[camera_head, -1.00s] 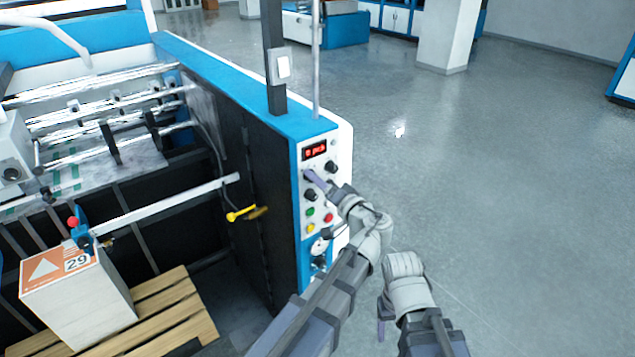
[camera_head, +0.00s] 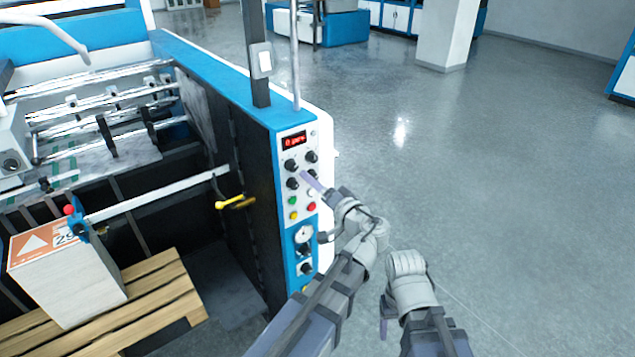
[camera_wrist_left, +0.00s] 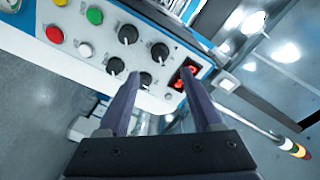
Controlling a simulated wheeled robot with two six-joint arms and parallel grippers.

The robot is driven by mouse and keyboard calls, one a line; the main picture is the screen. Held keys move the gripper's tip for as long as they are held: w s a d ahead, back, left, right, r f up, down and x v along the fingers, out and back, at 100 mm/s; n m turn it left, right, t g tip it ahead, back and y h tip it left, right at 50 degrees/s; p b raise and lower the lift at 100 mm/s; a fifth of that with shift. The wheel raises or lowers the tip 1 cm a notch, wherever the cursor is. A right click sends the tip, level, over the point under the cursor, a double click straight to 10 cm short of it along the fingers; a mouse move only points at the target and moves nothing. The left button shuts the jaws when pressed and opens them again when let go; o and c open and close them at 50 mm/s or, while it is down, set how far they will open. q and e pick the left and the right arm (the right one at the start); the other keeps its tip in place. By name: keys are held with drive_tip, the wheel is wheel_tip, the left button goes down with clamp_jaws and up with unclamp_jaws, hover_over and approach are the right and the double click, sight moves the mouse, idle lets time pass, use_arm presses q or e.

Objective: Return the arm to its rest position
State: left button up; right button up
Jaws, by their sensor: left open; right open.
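My left gripper (camera_head: 308,180) is in front of the machine's control panel (camera_head: 297,222), close to its black knobs. The left wrist view shows its two purple fingers (camera_wrist_left: 163,88) apart with nothing between them. Beyond the fingertips are several black knobs (camera_wrist_left: 128,34) and a red display (camera_wrist_left: 186,72). Whether a fingertip touches a knob I cannot tell. My right gripper (camera_head: 384,322) hangs low at the right of the head view, away from the panel. Its fingers are mostly hidden, and nothing shows in it.
The blue and white laminating machine (camera_head: 215,85) fills the left side. A box marked 29 (camera_head: 75,285) stands on a wooden pallet (camera_head: 165,290). A yellow handle (camera_head: 230,202) sticks out from the machine's side. The grey floor (camera_head: 500,170) to the right is open.

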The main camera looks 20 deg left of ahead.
use_arm(q)
drive_tip(key=s+a+f+n+g+h, duration=0.1)
drive_tip(key=s+a+f+g+h, duration=0.15)
drive_tip(key=f, duration=0.35)
drive_tip(key=s+a+f+n+g+h, duration=0.1)
drive_tip(key=s+a+f+g+h, duration=0.1)
drive_tip(key=s+a+f+g, duration=0.3)
drive_tip(key=s+d+f+m+g+h+b, duration=0.1)
drive_tip(key=s+d+f+h+b, duration=0.1)
drive_tip(key=s+d+f+b, duration=0.2)
drive_tip(key=s+d+f+m+g+h+b, duration=0.1)
drive_tip(key=s+d+f+b, duration=0.4)
drive_tip(key=d+f, duration=0.5)
drive_tip(key=s+d+f+m+g+h+b, duration=0.2)
drive_tip(key=s+d+f+h+b, duration=0.2)
drive_tip(key=f, duration=0.8)
drive_tip(key=s+d+b, duration=0.1)
drive_tip(key=d+b, duration=0.1)
drive_tip(key=d, duration=0.1)
drive_tip(key=shift+m+h+b, duration=0.35)
drive_tip(key=shift+m+b, duration=0.05)
use_arm(e)
wheel_tip(320, 180, down, 16)
drive_tip(key=shift+a, duration=0.2)
drive_tip(key=shift+w, duration=0.1)
use_arm(q)
drive_tip(key=shift+w, duration=0.1)
